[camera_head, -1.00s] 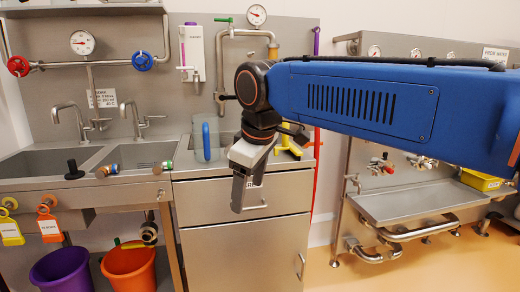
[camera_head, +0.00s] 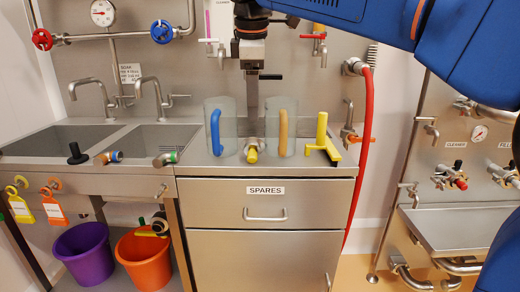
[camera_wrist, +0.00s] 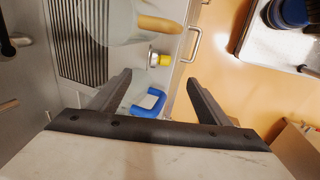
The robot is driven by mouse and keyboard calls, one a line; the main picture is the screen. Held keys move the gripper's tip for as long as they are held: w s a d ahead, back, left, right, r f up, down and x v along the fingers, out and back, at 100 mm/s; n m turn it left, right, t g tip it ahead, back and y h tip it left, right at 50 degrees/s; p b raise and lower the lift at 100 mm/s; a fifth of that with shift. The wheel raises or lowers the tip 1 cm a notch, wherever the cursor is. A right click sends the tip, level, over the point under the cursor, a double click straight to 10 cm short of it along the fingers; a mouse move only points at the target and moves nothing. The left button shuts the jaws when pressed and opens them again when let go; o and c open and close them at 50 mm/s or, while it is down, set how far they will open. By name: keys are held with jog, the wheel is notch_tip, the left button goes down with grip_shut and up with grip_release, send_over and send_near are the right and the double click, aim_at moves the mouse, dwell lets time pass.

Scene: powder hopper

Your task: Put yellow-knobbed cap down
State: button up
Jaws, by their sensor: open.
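The yellow-knobbed cap (camera_head: 252,153) lies on the steel counter near its front edge, between two clear jugs. Its yellow knob faces forward, and a metal part shows behind it. It also shows in the wrist view (camera_wrist: 163,59), beyond my fingertips. My gripper (camera_head: 252,112) points down above and behind the cap in the head view, with nothing in it. In the wrist view its two fingers (camera_wrist: 157,78) are spread apart, and the cap is clear of both.
A jug with a blue handle (camera_head: 214,132) stands left of the cap, one with an orange handle (camera_head: 283,132) right. A yellow tool (camera_head: 322,137) stands farther right, near a red hose (camera_head: 366,140). Sinks are left.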

send_over(252, 149)
jog(key=s, duration=0.2)
jog(key=f, duration=0.9)
jog(key=shift+s+d+f, duration=0.2)
jog(key=shift+d, duration=0.05)
jog(key=shift+a+x, duration=0.15)
jog(key=shift+x, duration=1.35)
jog(key=shift+a+x, duration=0.1)
jog(key=shift+x, duration=1.4)
jog(key=shift+w, duration=0.1)
jog(key=shift+c, duration=0.7)
jog(key=c, duration=1.3)
jog(key=shift+r, duration=0.15)
